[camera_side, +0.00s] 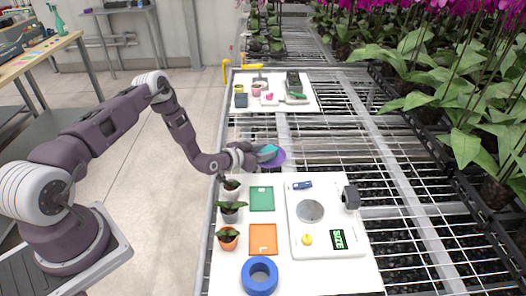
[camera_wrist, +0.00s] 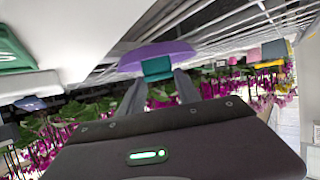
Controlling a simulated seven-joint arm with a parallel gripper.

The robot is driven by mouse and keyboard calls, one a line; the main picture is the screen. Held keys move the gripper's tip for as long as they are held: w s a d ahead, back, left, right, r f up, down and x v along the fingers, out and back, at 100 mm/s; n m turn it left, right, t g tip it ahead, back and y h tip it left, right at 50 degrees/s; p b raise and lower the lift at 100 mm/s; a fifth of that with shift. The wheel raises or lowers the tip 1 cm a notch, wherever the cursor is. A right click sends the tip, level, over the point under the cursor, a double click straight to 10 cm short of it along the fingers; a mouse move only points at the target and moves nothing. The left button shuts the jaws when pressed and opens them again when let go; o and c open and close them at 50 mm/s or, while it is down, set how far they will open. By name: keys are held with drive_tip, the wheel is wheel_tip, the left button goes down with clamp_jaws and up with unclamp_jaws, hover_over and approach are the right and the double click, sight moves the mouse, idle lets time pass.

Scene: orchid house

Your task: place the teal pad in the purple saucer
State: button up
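The teal pad (camera_side: 269,149) is at the tip of my gripper (camera_side: 262,153), over the purple saucer (camera_side: 278,161). In the wrist view the pad (camera_wrist: 157,69) sits between the two fingertips (camera_wrist: 158,78), which meet its sides. The purple saucer (camera_wrist: 150,54) shows just beyond the pad, which covers part of it. The saucer is at the slatted part of the bench, between two white boards. I cannot tell whether the pad touches the saucer.
The near white board (camera_side: 275,188) holds potted plants (camera_side: 229,238), a green mat (camera_side: 261,199), an orange mat (camera_side: 263,239), a blue ring (camera_side: 259,277) and a white scale (camera_side: 326,215). The far board (camera_side: 310,104) holds small tools and pots. Orchids line the right side.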

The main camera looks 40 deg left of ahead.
drive_tip(key=o, duration=0.3)
drive_tip(key=shift+r, duration=0.15)
drive_tip(key=v, duration=1.2)
drive_tip(key=s+d+r+m+g+y, duration=0.1)
drive_tip(key=s+d+r+g, duration=0.1)
drive_tip(key=r, duration=0.9)
drive_tip(key=s+d+r+m+g, duration=0.1)
drive_tip(key=s+d+r+g, duration=0.15)
drive_tip(key=r, duration=0.85)
drive_tip(key=s+d+r+n+g, duration=0.1)
drive_tip(key=s+d+r, duration=0.3)
drive_tip(key=s, duration=0.9)
drive_tip(key=s+d+r+n+g+h, duration=0.1)
drive_tip(key=s+d+r, duration=0.3)
drive_tip(key=s, duration=0.9)
drive_tip(key=shift+s+r+g, duration=0.25)
drive_tip(key=shift+r+g, duration=0.2)
drive_tip(key=shift+g, duration=0.3)
